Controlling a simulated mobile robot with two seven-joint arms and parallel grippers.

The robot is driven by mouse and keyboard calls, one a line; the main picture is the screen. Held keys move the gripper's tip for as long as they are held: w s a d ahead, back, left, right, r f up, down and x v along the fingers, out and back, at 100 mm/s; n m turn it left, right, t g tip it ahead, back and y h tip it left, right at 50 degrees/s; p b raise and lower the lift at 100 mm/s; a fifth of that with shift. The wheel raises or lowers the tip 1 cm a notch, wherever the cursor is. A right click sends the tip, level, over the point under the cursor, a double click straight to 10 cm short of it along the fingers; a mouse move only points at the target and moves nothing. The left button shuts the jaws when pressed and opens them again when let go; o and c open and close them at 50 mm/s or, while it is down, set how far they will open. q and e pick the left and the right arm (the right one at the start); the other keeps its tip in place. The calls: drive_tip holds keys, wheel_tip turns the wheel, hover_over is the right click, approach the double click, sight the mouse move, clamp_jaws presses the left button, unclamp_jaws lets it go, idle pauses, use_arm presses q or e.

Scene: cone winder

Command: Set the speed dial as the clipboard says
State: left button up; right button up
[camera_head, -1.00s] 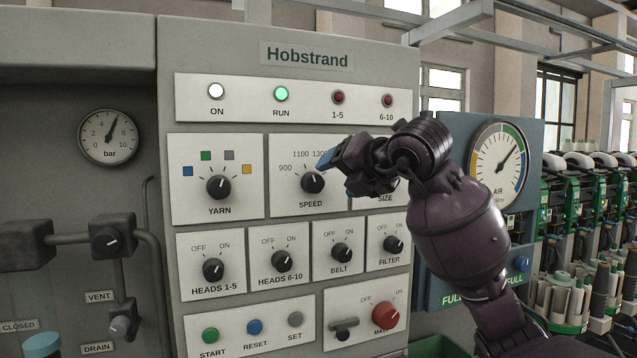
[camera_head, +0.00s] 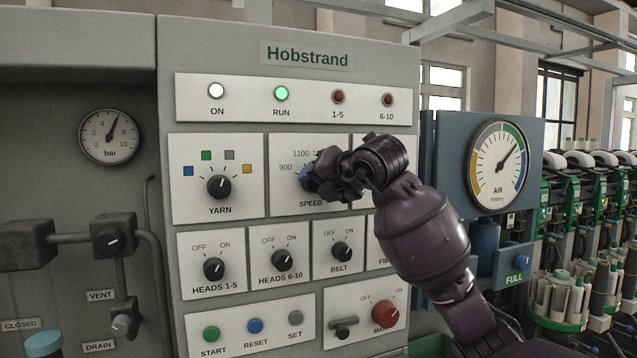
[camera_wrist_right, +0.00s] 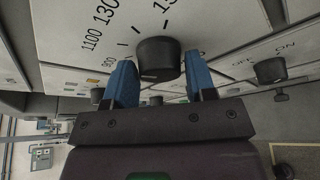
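The speed dial (camera_wrist_right: 158,58) is a black knob on a white plate, with marks 1100 and 130- readable above it in the right wrist view. My right gripper (camera_wrist_right: 162,82) has its two blue fingers spread, one on each side of the knob, with gaps visible between fingers and knob. In the head view the right gripper (camera_head: 312,176) covers the speed dial; the SPEED label and the marks 900 and 1100 still show. No clipboard is in view. My left gripper is not in view.
The yarn dial (camera_head: 219,187) is left of the speed plate. The heads 6-10 knob (camera_head: 281,261) and belt knob (camera_head: 341,252) sit below. My right arm covers the size dial and part of the filter plate. The air gauge (camera_head: 497,167) stands to the right.

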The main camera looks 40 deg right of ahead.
drive_tip(key=c, duration=0.5)
drive_tip(key=shift+c, duration=0.2)
drive_tip(key=shift+a+n+g+h+b, duration=0.1)
drive_tip(key=shift+n+g+h+b, duration=0.3)
drive_tip(key=shift+n+h, duration=0.75)
drive_tip(key=shift+a+n+g+h+b, duration=0.1)
drive_tip(key=shift+n+g+h+b, duration=0.35)
drive_tip(key=shift+n, duration=1.2)
drive_tip(key=o, duration=0.9)
